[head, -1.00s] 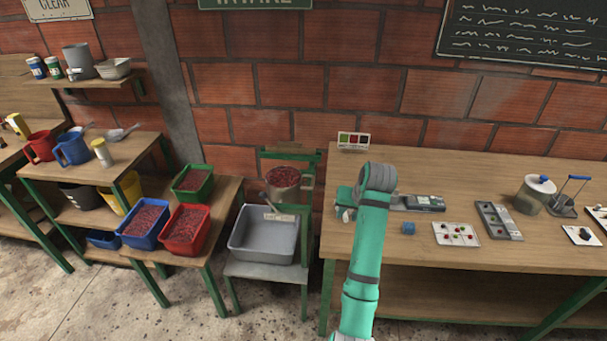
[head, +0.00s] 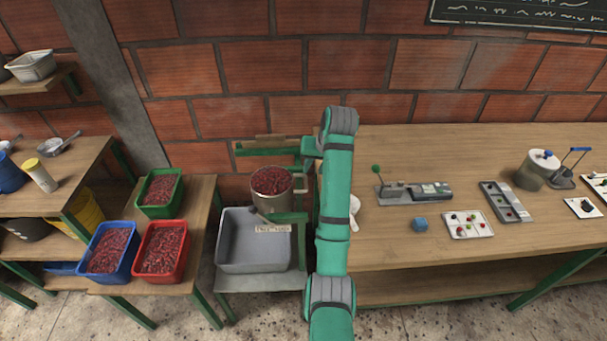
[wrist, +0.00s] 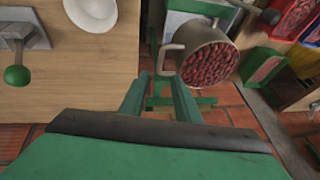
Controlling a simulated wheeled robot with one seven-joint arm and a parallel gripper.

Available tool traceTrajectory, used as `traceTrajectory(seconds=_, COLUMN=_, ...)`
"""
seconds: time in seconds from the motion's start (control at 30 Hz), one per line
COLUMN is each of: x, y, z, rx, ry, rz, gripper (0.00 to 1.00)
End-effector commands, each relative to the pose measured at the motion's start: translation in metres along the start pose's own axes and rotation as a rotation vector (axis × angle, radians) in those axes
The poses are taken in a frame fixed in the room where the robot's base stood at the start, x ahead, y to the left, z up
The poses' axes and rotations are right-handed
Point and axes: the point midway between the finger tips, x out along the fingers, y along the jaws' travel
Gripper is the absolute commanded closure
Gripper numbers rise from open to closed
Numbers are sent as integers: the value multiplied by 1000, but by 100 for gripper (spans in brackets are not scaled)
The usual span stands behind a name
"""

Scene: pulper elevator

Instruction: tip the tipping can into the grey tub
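The tipping can (head: 270,190) is a metal can full of red cherries, upright at a green frame in the head view. It also shows in the wrist view (wrist: 204,52), its squared handle facing my gripper. The grey tub (head: 232,255) stands below the can on a low stand, and its inside looks empty where visible. My gripper (wrist: 158,77) is open. Its two green fingers are apart, with the tips close to the can's handle; I cannot tell whether they touch it. In the head view my arm hides the fingertips.
The wooden bench (head: 400,245) lies right of the can, with a white bowl (wrist: 92,10) near its edge and a green-knobbed lever device (head: 415,193). Green (head: 160,210), blue (head: 92,265) and red (head: 148,275) bins of cherries stand left. A brick wall is behind.

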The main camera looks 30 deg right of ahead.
Motion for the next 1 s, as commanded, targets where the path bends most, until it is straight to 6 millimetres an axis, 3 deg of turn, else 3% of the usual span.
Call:
traceTrajectory(seconds=0.5, x=83, y=-1, z=1, rx=-2, ry=-3, rz=-1, gripper=71)
traceTrajectory(seconds=0.73, x=97, y=8, z=0, rx=8, ry=2, rz=4, gripper=71)
traceTrajectory(seconds=1.0, x=99, y=2, z=0, rx=2, ry=1, rz=1, gripper=71)
